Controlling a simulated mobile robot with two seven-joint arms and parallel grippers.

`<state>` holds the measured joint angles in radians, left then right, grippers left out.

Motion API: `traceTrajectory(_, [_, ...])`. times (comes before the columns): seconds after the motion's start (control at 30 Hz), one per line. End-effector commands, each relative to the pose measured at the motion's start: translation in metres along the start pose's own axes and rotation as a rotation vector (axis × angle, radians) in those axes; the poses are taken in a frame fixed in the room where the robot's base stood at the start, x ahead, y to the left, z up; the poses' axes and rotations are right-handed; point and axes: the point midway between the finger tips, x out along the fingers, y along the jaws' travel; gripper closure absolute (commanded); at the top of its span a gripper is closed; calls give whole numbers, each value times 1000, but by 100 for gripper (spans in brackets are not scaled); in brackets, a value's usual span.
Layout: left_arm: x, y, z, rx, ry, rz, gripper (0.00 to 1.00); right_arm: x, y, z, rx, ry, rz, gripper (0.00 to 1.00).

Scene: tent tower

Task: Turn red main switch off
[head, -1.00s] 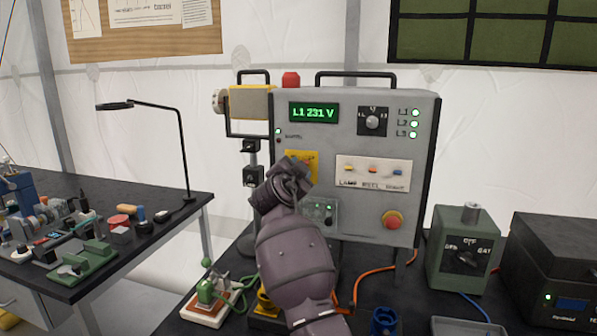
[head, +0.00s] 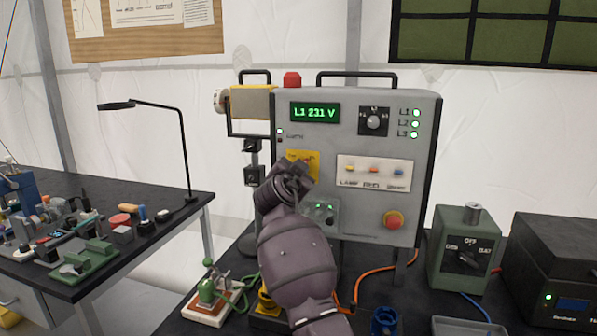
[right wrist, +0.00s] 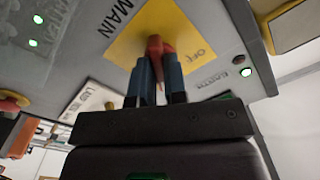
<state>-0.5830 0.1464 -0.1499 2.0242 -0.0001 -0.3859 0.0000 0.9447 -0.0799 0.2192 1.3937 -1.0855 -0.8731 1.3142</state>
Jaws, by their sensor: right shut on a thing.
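The red main switch (right wrist: 157,46) sits on a yellow plate (right wrist: 190,28) marked MAIN and OFF. In the right wrist view its red handle is between the two blue-grey fingers of my right gripper (right wrist: 160,82), which is shut on it. In the head view my right gripper (head: 301,180) is at the lower part of the yellow plate (head: 304,155) on the grey panel (head: 345,140) and hides the switch. I cannot tell the handle's exact setting. The green display reads L1 231 V, and the L1, L2 and L3 lamps are lit. My left gripper is not in view.
A red round button (head: 393,220) is at the panel's lower right, below a white plate (head: 366,186) with several small toggles. A green selector box (head: 466,243) and a black unit (head: 560,255) stand to the right. Orange and green cables lie on the bench around the panel.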

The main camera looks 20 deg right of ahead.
Motion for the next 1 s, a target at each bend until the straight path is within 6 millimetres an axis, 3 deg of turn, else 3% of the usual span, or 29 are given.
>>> traceTrajectory(1.0, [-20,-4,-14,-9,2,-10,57,0,-2,-5,-960,5,1,100])
